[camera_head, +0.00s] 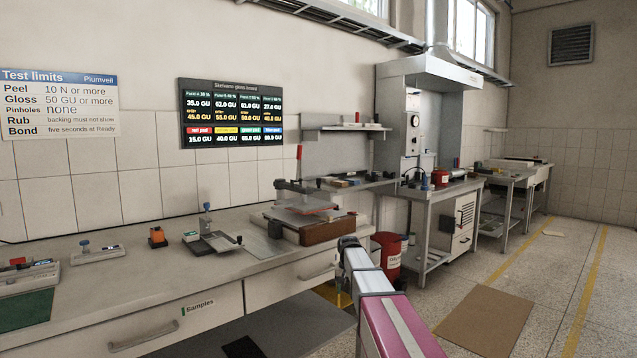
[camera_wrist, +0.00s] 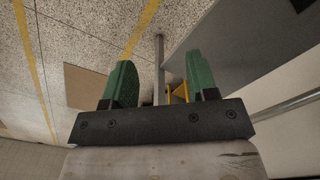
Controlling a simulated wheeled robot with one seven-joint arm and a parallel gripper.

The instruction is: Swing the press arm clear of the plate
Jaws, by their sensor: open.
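The press stands on the bench in the middle of the head view. Its dark press arm (camera_head: 297,186) with a red upright handle (camera_head: 299,153) reaches over the plate (camera_head: 305,206), which lies on a brown base (camera_head: 320,231).
A red bin (camera_head: 386,254) stands beyond the bench end. A fume hood (camera_head: 425,120) stands farther back. A brown mat (camera_head: 485,318) lies on open floor at right.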

